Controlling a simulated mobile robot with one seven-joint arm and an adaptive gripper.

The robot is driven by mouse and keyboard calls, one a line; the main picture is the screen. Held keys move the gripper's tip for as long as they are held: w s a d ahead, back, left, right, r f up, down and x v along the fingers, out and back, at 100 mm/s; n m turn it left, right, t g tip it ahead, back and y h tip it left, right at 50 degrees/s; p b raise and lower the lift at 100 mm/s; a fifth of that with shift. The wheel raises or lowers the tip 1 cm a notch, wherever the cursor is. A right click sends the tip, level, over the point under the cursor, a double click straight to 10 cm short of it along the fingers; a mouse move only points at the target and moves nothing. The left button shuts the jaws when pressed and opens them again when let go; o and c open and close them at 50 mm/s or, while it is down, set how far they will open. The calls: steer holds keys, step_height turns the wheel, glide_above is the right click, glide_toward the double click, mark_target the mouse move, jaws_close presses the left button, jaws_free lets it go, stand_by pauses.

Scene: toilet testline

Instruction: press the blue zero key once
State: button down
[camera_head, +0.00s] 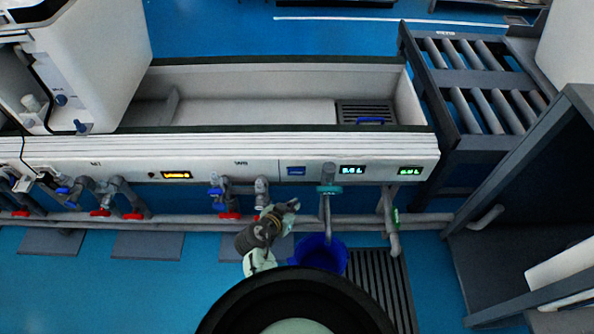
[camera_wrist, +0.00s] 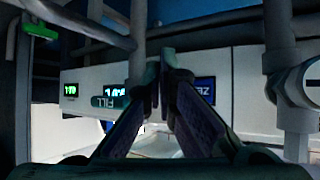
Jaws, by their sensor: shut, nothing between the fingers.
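The blue zero key (camera_head: 296,171) is a small blue rectangle on the white front panel of the trough in the head view. In the wrist view the blue zero key (camera_wrist: 205,88) is just right of the fingers, its lettering partly covered by them. My gripper (camera_head: 291,205) is below and in front of the panel in the head view, under the key. In the wrist view my gripper (camera_wrist: 160,75) has its fingertips together, with nothing between them. The fingers appear apart from the key; the exact gap is hard to tell.
A teal fill valve (camera_head: 328,189) and its pipe stand right of the key, above a blue bucket (camera_head: 319,253). A cyan display (camera_head: 352,170) and a green display (camera_head: 409,171) sit further right. Grey pipes (camera_wrist: 296,60) flank the fingers in the wrist view.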

mark_target(296, 172)
stand_by(0.4)
steer(key=w+b, duration=0.2)
steer(key=w, duration=0.6)
steer(key=shift+w, duration=0.35)
steer(key=shift+w+f, duration=0.1)
stand_by(1.1)
steer(key=shift+w+b, duration=0.3)
steer(key=shift+w, duration=0.05)
steer(key=shift+w, duration=0.35)
stand_by(0.5)
steer(key=shift+s, duration=0.8)
